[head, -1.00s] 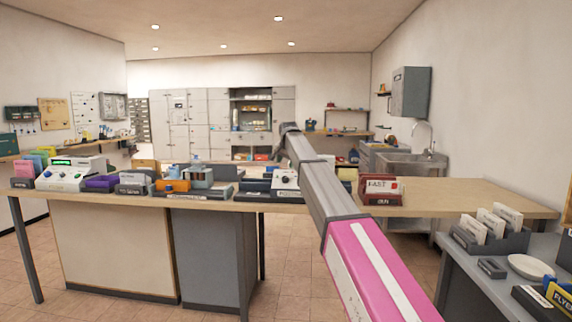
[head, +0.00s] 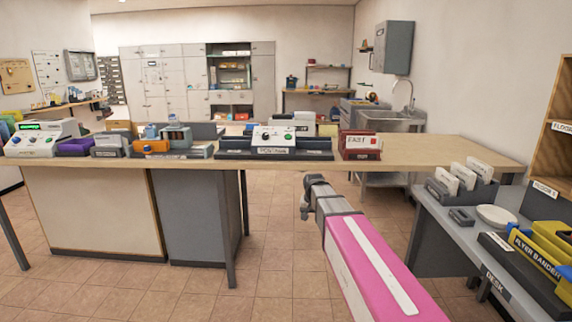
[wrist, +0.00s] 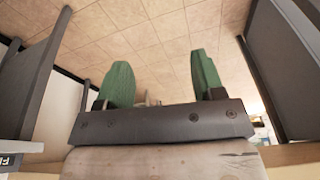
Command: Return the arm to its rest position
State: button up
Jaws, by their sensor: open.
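My arm, with a pink section and a grey end, reaches forward from the lower right of the head view. Its far end hangs over open floor, in front of the long wooden counter (head: 300,158) and below its top. In the wrist view my gripper (wrist: 160,85) shows two green fingers set wide apart with nothing between them. The tiled floor (wrist: 160,45) lies beyond the fingers. The fingertips cannot be made out in the head view.
A grey desk (head: 450,230) stands close on the right with a white plate (head: 496,216), a card rack (head: 460,188) and a yellow bander (head: 540,255). A grey cabinet (head: 200,225) supports the counter at left. Floor (head: 270,240) between them is clear.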

jog(key=s+d+f+g, duration=0.1)
jog(key=s+f, duration=0.3)
jog(key=s, duration=0.4)
jog(key=s+d+f+n, duration=0.1)
jog(key=s+d+f, duration=0.3)
jog(key=s, duration=0.4)
jog(key=s+d+f+n+g, duration=0.1)
jog(key=s+d+f, duration=0.2)
jog(key=s+f, duration=0.2)
jog(key=shift+s+d+g, duration=0.2)
jog(key=shift+s+g, duration=0.1)
jog(key=shift+s, duration=1.1)
jog(key=shift+c, duration=0.3)
